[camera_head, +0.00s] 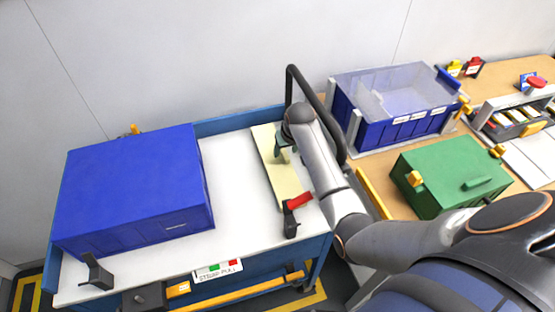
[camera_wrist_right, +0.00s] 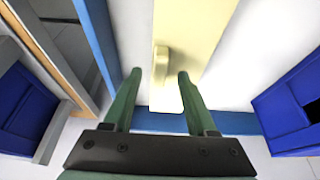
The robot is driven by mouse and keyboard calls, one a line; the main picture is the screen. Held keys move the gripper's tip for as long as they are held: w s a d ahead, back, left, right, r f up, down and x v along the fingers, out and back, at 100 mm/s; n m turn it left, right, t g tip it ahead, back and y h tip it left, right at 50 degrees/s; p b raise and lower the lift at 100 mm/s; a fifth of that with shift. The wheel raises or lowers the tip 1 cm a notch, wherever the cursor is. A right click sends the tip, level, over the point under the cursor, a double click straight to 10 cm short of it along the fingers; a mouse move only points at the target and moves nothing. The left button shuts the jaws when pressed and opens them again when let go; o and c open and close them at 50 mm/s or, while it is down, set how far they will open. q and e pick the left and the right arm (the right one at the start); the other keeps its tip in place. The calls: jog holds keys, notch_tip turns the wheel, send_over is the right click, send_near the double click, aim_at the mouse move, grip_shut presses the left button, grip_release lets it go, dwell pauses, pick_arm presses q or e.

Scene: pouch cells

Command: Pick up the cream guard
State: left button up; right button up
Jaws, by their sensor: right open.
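The cream guard (camera_head: 288,188) is a long flat cream plate lying on the white top of the blue cart. It carries a small raised cream handle, which shows in the right wrist view (camera_wrist_right: 161,62). My right gripper (camera_head: 284,150) is over the far part of the guard, and my arm hides some of it. In the right wrist view its green fingers (camera_wrist_right: 159,80) are open on either side of the handle's line, with the handle just past the tips. I cannot tell whether they touch it. My left gripper is not in view.
A large blue box (camera_head: 135,185) fills the cart's left side. A red-handled black clamp (camera_head: 292,215) stands near the guard's front end. A dark rail (camera_head: 318,105) rises at the cart's right edge. The bench beyond holds a blue bin (camera_head: 405,128) and a green case (camera_head: 455,170).

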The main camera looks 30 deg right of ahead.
jog(key=shift+x, duration=0.8)
grip_shut()
